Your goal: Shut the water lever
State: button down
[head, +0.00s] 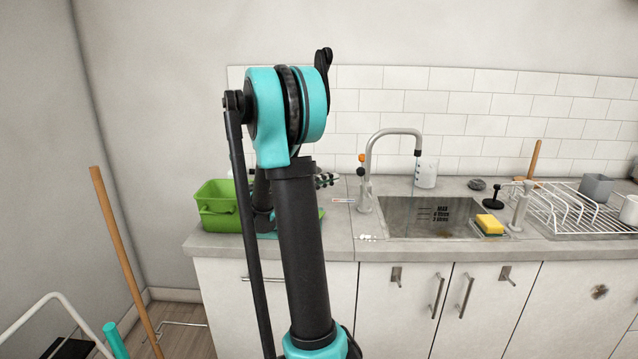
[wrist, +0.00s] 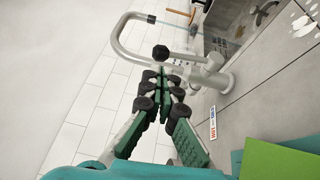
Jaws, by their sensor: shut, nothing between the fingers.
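The metal tap (head: 369,184) stands behind the left edge of the sink, with its spout arching over the basin. A thin bluish water stream (head: 416,172) hangs below the spout. In the wrist view the water lever (wrist: 184,56) is a thin rod from the tap body (wrist: 213,75), with a black round knob (wrist: 160,52) at its end. My gripper (wrist: 161,78) is shut and empty, its fingertips close to the knob and lever; I cannot tell whether they touch. In the head view my gripper (head: 329,180) is left of the tap, partly hidden by my arm.
A green tub (head: 215,205) stands on the counter at left. A wire dish rack (head: 560,215) stands further right. A hot-cold label (wrist: 212,121) lies beside the tap.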

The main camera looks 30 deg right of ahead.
aim_at(360, 170)
jog(key=d, duration=0.6)
jog(key=shift+s+d+r, duration=0.2)
jog(key=shift+s+d, duration=0.1)
jog(key=shift+s+d+r, duration=0.3)
jog(key=shift+d, duration=0.2)
jog(key=shift+s+d+r, duration=0.25)
jog(key=shift+d+r, duration=0.05)
jog(key=shift+d, duration=0.15)
jog(key=shift+a, duration=0.1)
